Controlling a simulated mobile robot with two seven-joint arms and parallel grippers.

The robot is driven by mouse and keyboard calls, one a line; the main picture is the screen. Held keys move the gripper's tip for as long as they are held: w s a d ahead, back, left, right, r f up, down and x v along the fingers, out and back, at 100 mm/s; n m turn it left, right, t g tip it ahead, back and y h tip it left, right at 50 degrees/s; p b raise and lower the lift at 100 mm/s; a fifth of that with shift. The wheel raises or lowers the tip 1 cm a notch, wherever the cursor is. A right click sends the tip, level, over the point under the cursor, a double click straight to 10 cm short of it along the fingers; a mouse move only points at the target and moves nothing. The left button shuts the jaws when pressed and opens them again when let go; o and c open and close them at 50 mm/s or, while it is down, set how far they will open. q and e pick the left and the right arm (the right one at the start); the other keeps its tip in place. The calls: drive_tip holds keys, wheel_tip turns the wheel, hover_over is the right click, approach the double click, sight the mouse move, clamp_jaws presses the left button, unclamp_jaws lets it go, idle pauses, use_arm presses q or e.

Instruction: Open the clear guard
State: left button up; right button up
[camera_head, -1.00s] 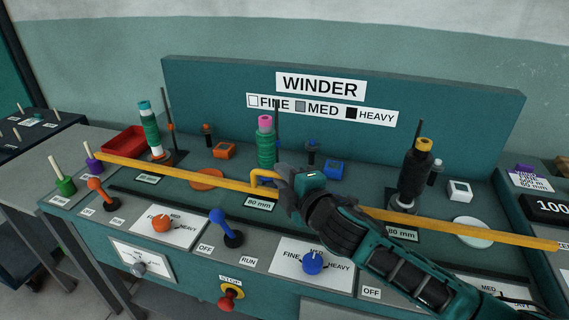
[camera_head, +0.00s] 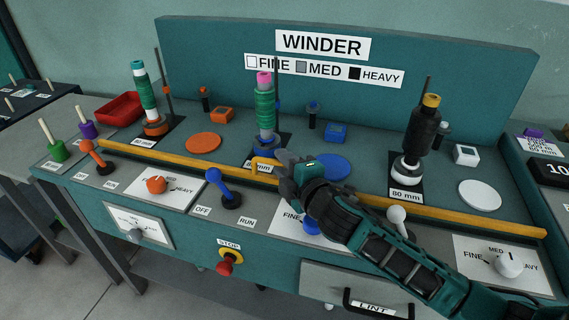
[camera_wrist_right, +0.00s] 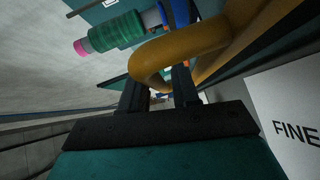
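The clear guard shows mainly as its long yellow bar (camera_head: 450,212), which runs across the winder bench in front of the spools. Its clear panel cannot be made out. A bent yellow handle (camera_head: 262,162) stands on the bar near its middle, and it fills the upper middle of the right wrist view (camera_wrist_right: 190,45). My right gripper (camera_head: 284,168) is at this handle. In the right wrist view its two dark fingers (camera_wrist_right: 160,90) stand either side of the handle's end and appear shut on it. The exact finger contact is partly hidden. My left gripper is not in view.
Behind the bar stand a green spool (camera_head: 265,110), another green-wound spool (camera_head: 148,95) and a black spool (camera_head: 422,130). In front are a blue lever (camera_head: 220,185), an orange lever (camera_head: 95,155), a white lever (camera_head: 398,218) and a red stop button (camera_head: 226,267). My right forearm covers part of the front panel.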

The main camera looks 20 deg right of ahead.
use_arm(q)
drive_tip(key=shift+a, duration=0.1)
use_arm(e)
drive_tip(key=shift+o, duration=0.6)
drive_tip(key=shift+r, duration=0.1)
drive_tip(key=v, duration=0.6)
drive_tip(key=shift+s+p, duration=0.2)
drive_tip(key=shift+p, duration=0.1)
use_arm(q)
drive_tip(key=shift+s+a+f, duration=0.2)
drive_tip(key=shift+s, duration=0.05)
use_arm(e)
drive_tip(key=shift+s+d, duration=0.15)
drive_tip(key=shift+s, duration=0.4)
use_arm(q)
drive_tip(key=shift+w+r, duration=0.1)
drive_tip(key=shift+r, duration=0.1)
